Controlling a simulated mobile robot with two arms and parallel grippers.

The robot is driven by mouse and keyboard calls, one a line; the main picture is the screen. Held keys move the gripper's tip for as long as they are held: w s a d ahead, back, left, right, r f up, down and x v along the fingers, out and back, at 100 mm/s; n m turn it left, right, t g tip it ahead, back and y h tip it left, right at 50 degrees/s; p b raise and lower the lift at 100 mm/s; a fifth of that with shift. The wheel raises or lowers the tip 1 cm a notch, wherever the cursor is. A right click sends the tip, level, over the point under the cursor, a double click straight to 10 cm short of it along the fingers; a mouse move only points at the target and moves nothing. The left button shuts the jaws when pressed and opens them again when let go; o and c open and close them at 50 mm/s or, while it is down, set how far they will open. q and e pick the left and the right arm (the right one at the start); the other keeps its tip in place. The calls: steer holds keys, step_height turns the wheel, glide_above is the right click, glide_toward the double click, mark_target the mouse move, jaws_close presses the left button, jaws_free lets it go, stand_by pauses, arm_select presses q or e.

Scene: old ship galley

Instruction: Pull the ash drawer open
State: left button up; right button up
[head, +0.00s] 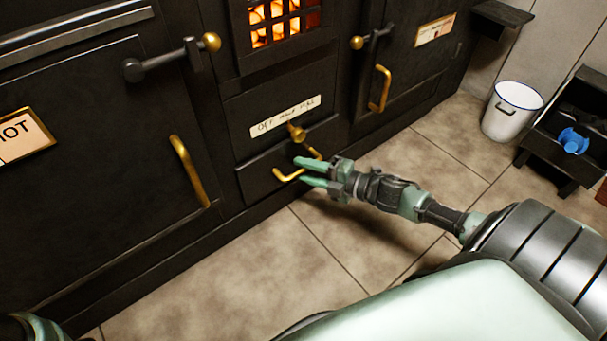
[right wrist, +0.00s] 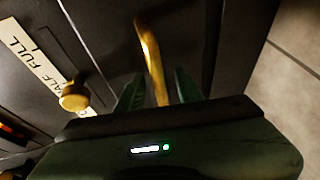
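The ash drawer (head: 258,182) is a dark panel low in the middle of the stove front, and it looks shut. Its brass bar handle (head: 287,177) also shows in the right wrist view (right wrist: 151,50). My right gripper (head: 306,172) is at this handle with its green fingers apart. In the right wrist view the handle's bar runs between the two fingers (right wrist: 159,92), with gaps visible on both sides. The gripper covers part of the handle in the head view. My left gripper is not in view.
A white bucket (head: 512,112) and dark stand (head: 568,125) are at right. Tiled floor before the stove is clear.

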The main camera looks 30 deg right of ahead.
steer(key=shift+w+a, duration=0.15)
steer(key=shift+w, duration=0.15)
jaws_close()
stand_by(1.3)
